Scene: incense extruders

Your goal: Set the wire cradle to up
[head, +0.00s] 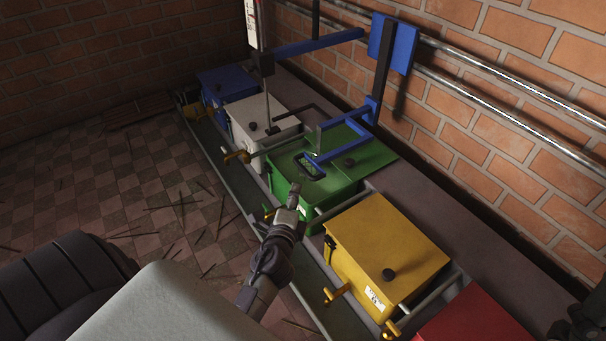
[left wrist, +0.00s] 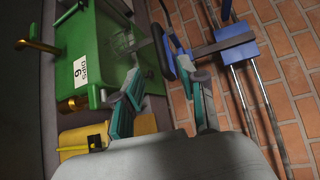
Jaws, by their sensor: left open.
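A blue arm (head: 343,142) reaches from a wall-side post over the green box (head: 318,192). A dark-and-blue loop (head: 311,168) at its end hangs low over the box's mesh-like opening. I take this to be the wire cradle, though no label shows. In the left wrist view the blue loop (left wrist: 168,54) lies ahead of my fingers, roughly between their lines, with no clear contact. My left gripper (head: 297,198) is open and empty at the near side of the green box. A dark part in the bottom right corner seems to be my right gripper (head: 580,325); its fingers are unclear.
A yellow box (head: 385,248) and a red box (head: 480,318) stand nearer; a white box (head: 258,118) and another blue arm (head: 318,42) are farther. Yellow handles (head: 238,156) stick out in front. A brick wall with pipes is behind. The tiled floor at left is mostly open.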

